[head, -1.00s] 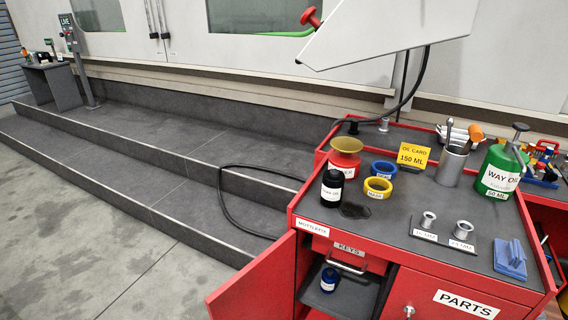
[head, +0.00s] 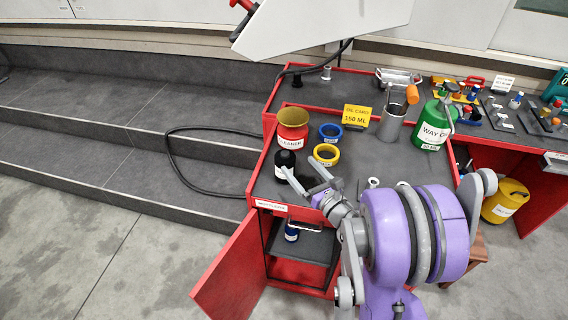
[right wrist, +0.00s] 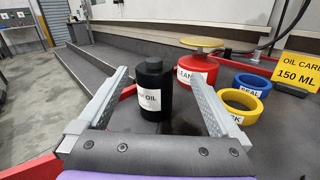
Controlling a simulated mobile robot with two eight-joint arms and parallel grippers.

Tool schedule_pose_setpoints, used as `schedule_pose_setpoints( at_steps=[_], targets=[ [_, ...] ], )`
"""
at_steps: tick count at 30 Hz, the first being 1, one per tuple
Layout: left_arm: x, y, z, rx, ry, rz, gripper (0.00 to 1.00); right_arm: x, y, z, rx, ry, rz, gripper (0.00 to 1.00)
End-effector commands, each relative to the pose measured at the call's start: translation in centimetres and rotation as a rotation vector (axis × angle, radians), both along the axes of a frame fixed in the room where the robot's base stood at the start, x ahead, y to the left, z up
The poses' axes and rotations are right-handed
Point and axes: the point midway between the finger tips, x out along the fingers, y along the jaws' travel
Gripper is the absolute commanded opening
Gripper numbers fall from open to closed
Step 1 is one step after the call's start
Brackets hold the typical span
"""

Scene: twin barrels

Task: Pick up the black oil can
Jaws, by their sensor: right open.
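The black oil can (head: 284,162) stands upright near the left edge of the red cart's dark top in the head view. It is a black bottle with a white label. In the right wrist view the oil can (right wrist: 153,92) stands ahead, between the two open fingers. My right gripper (head: 302,184) reaches over the cart top from the right, with its fingertips close to the can. It also shows in the right wrist view (right wrist: 158,80), open and empty. I cannot tell whether either finger touches the can. My left gripper is in neither view.
The red cleaner can (head: 292,130) stands just behind the oil can. A blue ring (head: 330,133) and a yellow ring (head: 326,155) lie to its right. A yellow card (head: 357,116), a metal cup (head: 390,125) and a green way oil can (head: 432,128) stand farther back. A cart door (head: 232,270) hangs open.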

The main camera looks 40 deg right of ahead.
Motion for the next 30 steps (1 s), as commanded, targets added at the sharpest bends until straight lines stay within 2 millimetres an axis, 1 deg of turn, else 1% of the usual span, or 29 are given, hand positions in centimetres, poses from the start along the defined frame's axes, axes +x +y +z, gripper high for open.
schedule_pose_setpoints(
  at_steps=[2,5,8,12,15,20,27,30],
  targets=[
    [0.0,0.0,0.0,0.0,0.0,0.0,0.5,-0.3,0.0,-0.6,-0.075,0.015,0.025,1.0],
    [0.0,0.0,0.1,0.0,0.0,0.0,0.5,0.2,0.1,-0.9,-0.11,0.021,0.041,1.0],
    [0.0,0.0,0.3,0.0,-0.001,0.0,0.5,1.4,0.2,-0.8,-0.109,0.021,0.044,1.0],
    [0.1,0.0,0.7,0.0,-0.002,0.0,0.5,3.7,0.1,-0.8,-0.107,0.021,0.044,1.0],
    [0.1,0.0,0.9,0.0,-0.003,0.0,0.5,5.0,0.0,-0.8,-0.106,0.02,0.042,1.0],
    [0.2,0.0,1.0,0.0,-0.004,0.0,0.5,6.0,-0.1,-0.9,-0.105,0.02,0.041,1.0],
    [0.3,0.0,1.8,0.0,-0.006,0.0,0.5,9.5,0.0,-1.2,-0.103,0.019,0.042,1.0],
    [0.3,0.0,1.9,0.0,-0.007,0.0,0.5,10.4,-0.1,-1.2,-0.104,0.02,0.04,1.0]
  ],
)
